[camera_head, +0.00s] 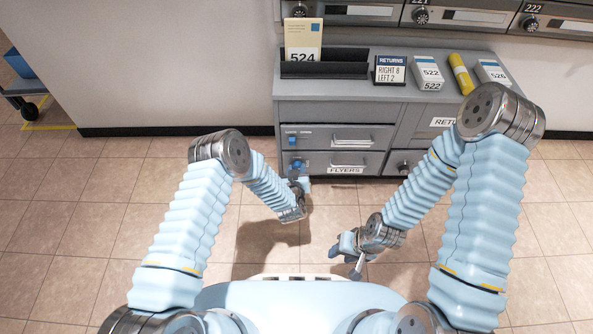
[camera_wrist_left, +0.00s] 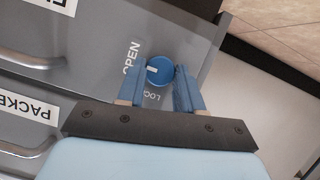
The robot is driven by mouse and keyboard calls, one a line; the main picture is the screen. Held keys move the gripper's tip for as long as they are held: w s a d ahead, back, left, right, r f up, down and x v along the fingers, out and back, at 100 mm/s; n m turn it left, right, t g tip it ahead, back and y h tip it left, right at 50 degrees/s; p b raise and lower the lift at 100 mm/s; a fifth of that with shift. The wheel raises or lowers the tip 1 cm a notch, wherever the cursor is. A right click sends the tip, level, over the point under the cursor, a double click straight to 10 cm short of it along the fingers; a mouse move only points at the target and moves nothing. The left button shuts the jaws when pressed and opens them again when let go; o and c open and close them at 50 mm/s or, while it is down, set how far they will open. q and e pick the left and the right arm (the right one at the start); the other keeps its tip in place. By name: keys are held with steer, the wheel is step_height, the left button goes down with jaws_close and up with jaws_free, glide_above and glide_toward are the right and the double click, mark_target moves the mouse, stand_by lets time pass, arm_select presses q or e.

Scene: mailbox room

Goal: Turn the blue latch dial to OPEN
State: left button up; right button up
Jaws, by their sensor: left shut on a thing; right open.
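The blue latch dial (camera_wrist_left: 159,70) is a round knob on a grey drawer front in the left wrist view. My right gripper (camera_head: 346,255) is open and empty, over the floor before the cabinet.
The grey cabinet (camera_head: 300,93) has drawers with bar handles, including FLYERS (camera_head: 344,170). On its top stand a black tray (camera_head: 325,69), a returns sign (camera_head: 390,70), boxes and a yellow tube (camera_head: 461,74). Mailboxes (camera_head: 450,15) are above.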

stand_by(0.3)
arm_select(q)
steer(key=o, duration=1)
steer(key=shift+o, duration=0.2)
steer(key=shift+s, duration=0.1)
steer(key=d+p+v, duration=0.1)
steer(key=p+v, duration=0.1)
steer(key=v, duration=1.1)
steer(key=shift+s+a, duration=0.25)
steer(key=shift+a, duration=0.25)
steer(key=shift+r, duration=0.15)
